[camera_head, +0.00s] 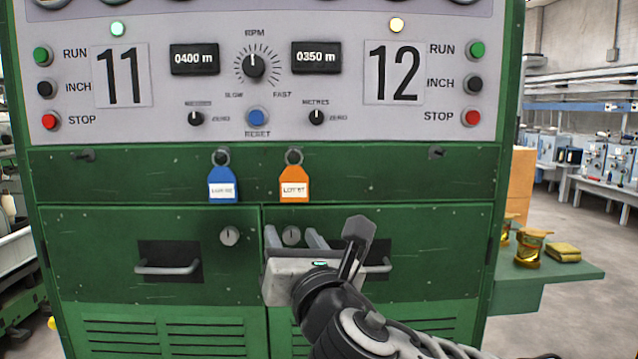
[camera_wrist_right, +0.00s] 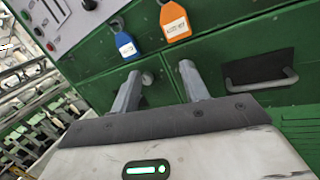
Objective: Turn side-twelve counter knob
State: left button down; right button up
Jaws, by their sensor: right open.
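The side-twelve counter knob (camera_head: 316,117) is a small black knob on the grey panel, between the words METRES and ZERO; its white mark appears to point up toward METRES. The side-twelve counter display (camera_head: 316,57) above it reads 0350 m. My right gripper (camera_head: 292,232) is open and empty, well below the knob, in front of the green drawer fronts; its two fingers also show in the right wrist view (camera_wrist_right: 160,74), pointing at the cabinet. The knob cannot be made out in the right wrist view. My left gripper is not in view.
A blue tag (camera_head: 222,184) and an orange tag (camera_head: 294,184) hang between panel and gripper. A matching side-eleven knob (camera_head: 196,118), blue reset button (camera_head: 257,117) and RPM dial (camera_head: 254,66) are nearby. A drawer handle (camera_head: 168,268) projects at left. A green side shelf (camera_head: 545,272) stands right.

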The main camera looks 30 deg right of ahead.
jog(key=s+d+r+n+t+h, duration=0.1)
jog(key=s+d+r+h, duration=0.1)
jog(key=r, duration=0.3)
jog(key=s+d+r+n+h, duration=0.1)
jog(key=s+d+r+h, duration=0.1)
jog(key=r+h, duration=0.15)
jog(key=p, duration=0.4)
send_near(317, 120)
jog(key=shift+y, duration=0.25)
jog(key=x, duration=0.7)
jog(key=shift+s+d+r, duration=0.1)
jog(key=shift+r, duration=0.1)
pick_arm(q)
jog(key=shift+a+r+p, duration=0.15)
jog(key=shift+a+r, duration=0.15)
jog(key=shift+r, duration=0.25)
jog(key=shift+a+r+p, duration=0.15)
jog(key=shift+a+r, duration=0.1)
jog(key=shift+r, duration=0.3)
pick_arm(e)
jog(key=shift+x, duration=0.75)
jog(key=shift+f, duration=0.1)
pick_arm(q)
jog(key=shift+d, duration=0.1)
pick_arm(e)
grip_shut()
